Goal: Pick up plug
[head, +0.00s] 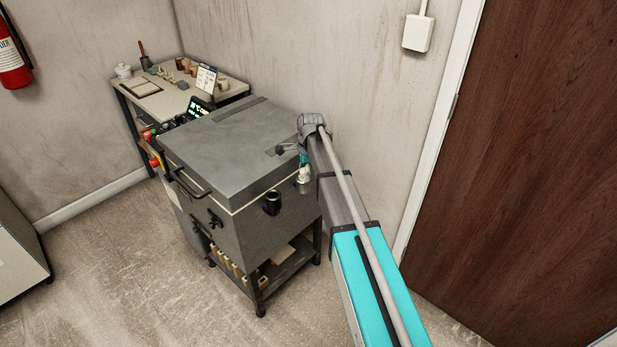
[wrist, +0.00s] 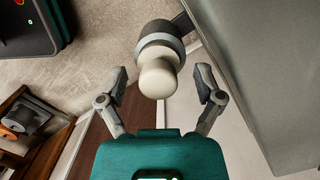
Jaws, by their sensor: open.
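The plug (wrist: 158,80) shows in the wrist view as a cream, rounded knob. Its far end meets a grey-banded dark collar (wrist: 160,40), which joins a dark grey wall at the right. My gripper (wrist: 160,84) is open, with one finger on each side of the plug. Gaps show between both fingers and the knob, and I see no contact. In the head view my gripper (head: 303,168) is small and partly hidden by my arm, beside the right side of the grey kiln (head: 225,150). I cannot make out the plug clearly there.
A dark cylindrical port (head: 272,203) sticks out of the kiln's side. A table (head: 165,105) with pots and tools stands behind the kiln. A brown door (head: 540,150) is at the right. Open floor (head: 130,270) lies in front at the left.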

